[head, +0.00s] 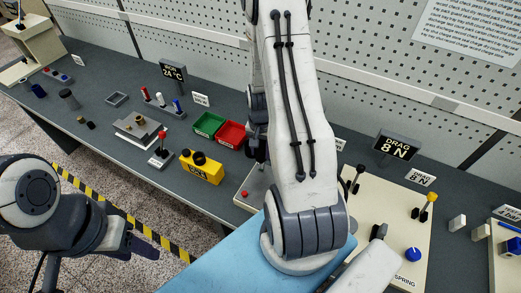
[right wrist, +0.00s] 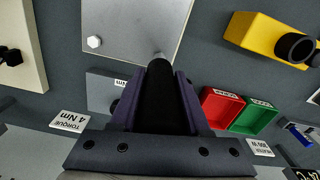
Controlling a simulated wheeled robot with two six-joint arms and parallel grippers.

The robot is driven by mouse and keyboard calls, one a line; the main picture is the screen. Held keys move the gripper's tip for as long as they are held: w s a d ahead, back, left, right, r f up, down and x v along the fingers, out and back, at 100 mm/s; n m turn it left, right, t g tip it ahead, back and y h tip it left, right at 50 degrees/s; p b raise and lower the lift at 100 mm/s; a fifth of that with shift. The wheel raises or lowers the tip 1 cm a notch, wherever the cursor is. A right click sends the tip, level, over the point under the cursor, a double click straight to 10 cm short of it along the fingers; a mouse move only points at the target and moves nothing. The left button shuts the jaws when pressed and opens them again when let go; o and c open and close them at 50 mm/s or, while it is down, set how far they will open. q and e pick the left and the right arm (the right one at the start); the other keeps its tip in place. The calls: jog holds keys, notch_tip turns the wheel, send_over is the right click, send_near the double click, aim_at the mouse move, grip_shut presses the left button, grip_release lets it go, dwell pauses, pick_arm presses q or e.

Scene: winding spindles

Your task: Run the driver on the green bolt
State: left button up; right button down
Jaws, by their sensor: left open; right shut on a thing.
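My right gripper (right wrist: 158,105) is shut on a black cylindrical driver (right wrist: 160,90), seen in the right wrist view. The driver's far end is at the lower edge of a pale plate (right wrist: 130,20); I cannot tell whether it touches anything. A whitish bolt head (right wrist: 94,41) shows on that plate. No green bolt can be made out in either view. In the head view my right arm hides its own gripper and the driver. My left gripper (head: 143,240) is open and empty at the lower left, over the floor beside the bench.
A yellow box (head: 198,175) with dark round tops stands near green (head: 208,124) and red (head: 232,133) trays. A cream board with levers and a blue knob (head: 413,254) lies at the right. A torque sign (right wrist: 70,121) reads 4 Nm.

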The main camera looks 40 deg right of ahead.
dwell(0.3)
jog(key=shift+r+p, duration=2.9)
jog(key=shift+r, duration=0.6)
